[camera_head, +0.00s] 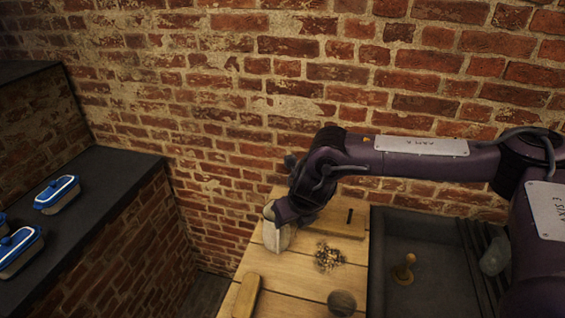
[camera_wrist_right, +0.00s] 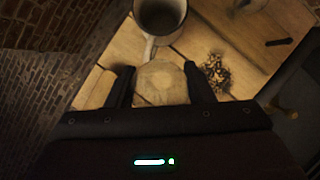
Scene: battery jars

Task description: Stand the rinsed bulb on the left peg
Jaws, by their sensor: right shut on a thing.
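My right gripper (camera_wrist_right: 160,88) is shut on a pale rounded thing, which I take to be the bulb (camera_wrist_right: 160,78); it looks like wood or clear glass with the table behind it. In the head view the bulb (camera_head: 280,238) hangs below my right gripper (camera_head: 276,222), over the left part of the wooden table. A wooden board (camera_head: 337,224) lies behind, with one dark upright peg (camera_head: 349,215); the peg also shows in the right wrist view (camera_wrist_right: 279,42). The board's left part is hidden by my gripper. My left gripper is out of view.
A pale mug (camera_wrist_right: 160,18) stands just beyond the bulb. A pile of small bits (camera_head: 328,257), a dark round thing (camera_head: 342,302) and a wooden block (camera_head: 247,296) are on the table. Right is a dark sink (camera_head: 430,235) holding a wooden knobbed piece (camera_head: 403,270).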

